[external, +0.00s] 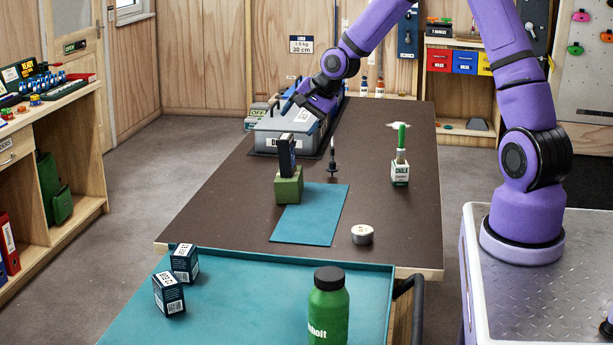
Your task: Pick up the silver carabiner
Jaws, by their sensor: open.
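I cannot make out the silver carabiner in the external view. My purple gripper (291,104) is at the far end of the brown table (240,210), just above the grey box (272,141) with a white label. It is open, but its fingertips are small and partly lost against the box and the clutter behind. I cannot tell whether anything lies between them or whether they touch the box.
A green block (289,188) holding a dark upright item, a black stand (333,168), a chalk bottle (400,174), a round tin (362,235) and a blue mat (310,215) are on the table. The teal tray (230,320) in front holds dark boxes (169,294) and a green bottle (328,310).

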